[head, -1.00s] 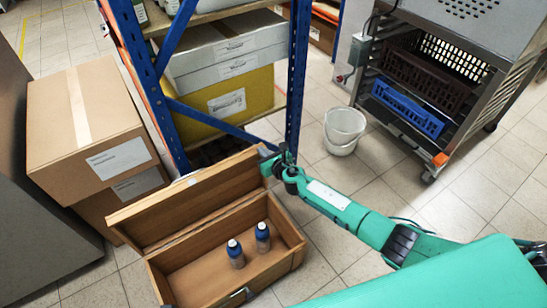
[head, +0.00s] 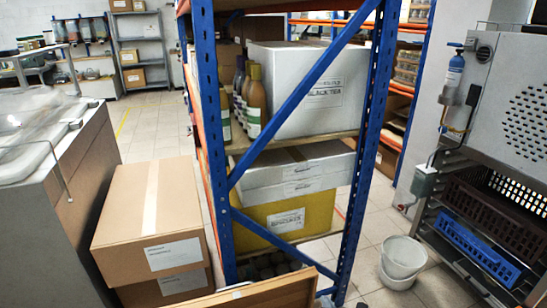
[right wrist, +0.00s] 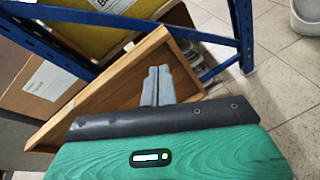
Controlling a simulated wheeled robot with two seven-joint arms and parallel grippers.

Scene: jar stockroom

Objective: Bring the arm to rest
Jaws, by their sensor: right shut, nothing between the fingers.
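My right gripper (right wrist: 158,88) shows in the right wrist view with its two grey fingers together and nothing between them. Its fingertips are over the inside of the raised wooden lid (right wrist: 112,98), and I cannot tell whether they touch it. In the head view only the top edge of the wooden lid (head: 268,291) shows at the bottom; the box below it and the bottles in it are out of the picture. My right arm is almost wholly below that view. My left gripper is in neither view.
A blue-framed rack (head: 208,140) with cartons and bottles stands behind the lid. Stacked cardboard boxes (head: 150,215) are on the left.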

